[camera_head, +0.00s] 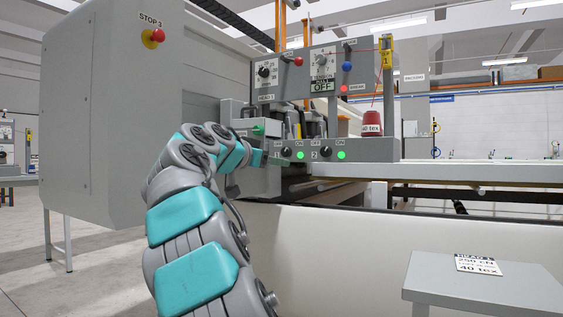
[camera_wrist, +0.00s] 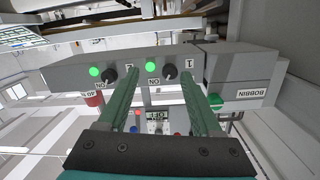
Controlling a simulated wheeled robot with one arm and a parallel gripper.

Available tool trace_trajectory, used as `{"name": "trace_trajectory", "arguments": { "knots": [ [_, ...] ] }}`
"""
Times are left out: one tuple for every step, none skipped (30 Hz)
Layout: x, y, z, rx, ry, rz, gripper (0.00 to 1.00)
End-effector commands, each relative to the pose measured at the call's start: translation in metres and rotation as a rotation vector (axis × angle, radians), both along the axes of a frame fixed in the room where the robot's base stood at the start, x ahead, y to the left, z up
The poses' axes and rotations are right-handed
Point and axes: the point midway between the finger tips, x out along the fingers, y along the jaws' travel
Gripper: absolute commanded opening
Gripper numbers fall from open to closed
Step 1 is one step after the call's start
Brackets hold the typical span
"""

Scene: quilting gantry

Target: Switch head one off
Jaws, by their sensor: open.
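The switch box (camera_head: 366,150) carries two black knobs, each beside a lit green lamp. The head one knob (camera_head: 286,151), next to its green lamp (camera_head: 300,155), also shows in the wrist view (camera_wrist: 170,72) near the label 1. The head two knob (camera_head: 325,152) has its own lit lamp (camera_head: 341,155). My gripper (camera_wrist: 160,75) is open and empty, its two green fingers pointing at the box. The head one knob appears between the fingertips, nearer the one on the right; I cannot tell the remaining gap. In the head view my arm partly hides the gripper.
A grey box marked BOBBIN (camera_wrist: 245,82) adjoins the switch box. Above it, a control panel (camera_head: 321,62) has dials and an OFF display. A red STOP button (camera_head: 157,35) is on the left cabinet.

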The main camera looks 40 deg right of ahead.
Motion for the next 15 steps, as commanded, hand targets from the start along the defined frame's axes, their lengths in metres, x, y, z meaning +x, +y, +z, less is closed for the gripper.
{"name": "trace_trajectory", "arguments": {
  "knots": [
    [0.005, -0.001, 0.005, -0.021, -0.034, 0.004, 0.66],
    [0.007, 0.000, 0.009, -0.031, -0.053, 0.007, 0.66],
    [0.008, 0.001, 0.013, -0.041, -0.073, 0.009, 0.66],
    [0.009, 0.001, 0.017, -0.048, -0.085, 0.012, 0.66],
    [0.010, 0.002, 0.020, -0.054, -0.095, 0.014, 0.66],
    [0.011, 0.003, 0.023, -0.060, -0.106, 0.017, 0.66],
    [0.011, 0.003, 0.025, -0.063, -0.112, 0.017, 0.66],
    [0.012, 0.003, 0.026, -0.065, -0.116, 0.019, 0.66],
    [0.013, 0.002, 0.026, -0.066, -0.117, 0.019, 0.66],
    [0.013, 0.001, 0.027, -0.066, -0.117, 0.019, 0.66],
    [0.014, 0.000, 0.027, -0.066, -0.117, 0.018, 0.66],
    [0.015, -0.003, 0.026, -0.065, -0.116, 0.019, 0.66],
    [0.016, -0.005, 0.026, -0.064, -0.115, 0.019, 0.66],
    [0.017, -0.007, 0.026, -0.063, -0.114, 0.018, 0.66],
    [0.019, -0.011, 0.025, -0.063, -0.113, 0.018, 0.66]
  ]
}}
